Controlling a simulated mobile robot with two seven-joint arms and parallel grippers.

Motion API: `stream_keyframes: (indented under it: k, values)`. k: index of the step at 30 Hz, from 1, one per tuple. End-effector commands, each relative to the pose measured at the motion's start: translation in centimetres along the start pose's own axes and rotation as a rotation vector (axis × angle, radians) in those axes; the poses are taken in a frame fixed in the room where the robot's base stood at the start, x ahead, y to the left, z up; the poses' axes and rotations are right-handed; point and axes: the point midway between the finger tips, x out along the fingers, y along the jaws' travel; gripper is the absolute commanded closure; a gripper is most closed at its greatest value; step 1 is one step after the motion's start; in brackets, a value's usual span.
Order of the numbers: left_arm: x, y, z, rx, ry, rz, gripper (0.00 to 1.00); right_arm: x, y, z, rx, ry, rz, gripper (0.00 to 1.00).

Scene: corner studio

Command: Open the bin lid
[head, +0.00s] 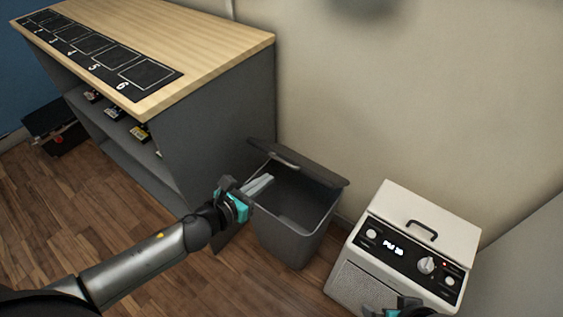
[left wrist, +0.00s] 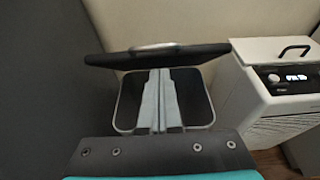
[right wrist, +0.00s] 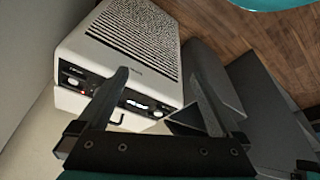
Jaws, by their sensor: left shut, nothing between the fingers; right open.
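The grey bin (head: 290,235) stands on the floor between the shelf unit and the white machine. Its dark lid (head: 318,170) is raised and tilted up at the back, with a pale handle (head: 284,158) on it; the bin's mouth is uncovered. The lid also shows in the left wrist view (left wrist: 205,53), above the open rim (left wrist: 120,110). My left gripper (head: 268,181) is shut and empty, its fingertips over the bin's mouth, below the lid handle. My right gripper (right wrist: 165,95) is open and empty near the white machine; only part of it shows at the head view's lower edge.
The white machine (head: 425,210) with knobs and a top handle stands right of the bin. The grey shelf unit (head: 215,120) with a wooden top (head: 215,40) is close on the left. The wall is right behind the bin. Wooden floor (head: 200,285) is clear in front.

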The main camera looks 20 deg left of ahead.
Motion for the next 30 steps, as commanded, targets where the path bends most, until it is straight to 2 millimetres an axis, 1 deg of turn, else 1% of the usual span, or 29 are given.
stream_keyframes:
  k: [1,9,12,21,30]
  values:
    - [0.8,0.0,0.0,0.001,-0.003,0.001,1.00,-0.2,0.0,-0.1,0.000,0.008,0.001,0.00]
    - [4.5,0.0,0.0,0.001,-0.002,0.001,1.00,-2.2,0.1,-0.9,0.001,0.038,0.002,0.00]
    - [5.2,0.1,1.2,0.002,-0.003,0.001,1.00,-2.1,0.1,-0.8,0.001,0.032,0.002,0.00]
    - [6.8,0.0,2.7,0.000,-0.002,0.001,1.00,-2.0,0.1,-0.8,0.001,0.033,0.002,0.00]
    - [7.0,0.0,2.9,0.000,0.000,0.001,1.00,-2.0,0.1,-0.9,0.001,0.033,0.003,0.00]
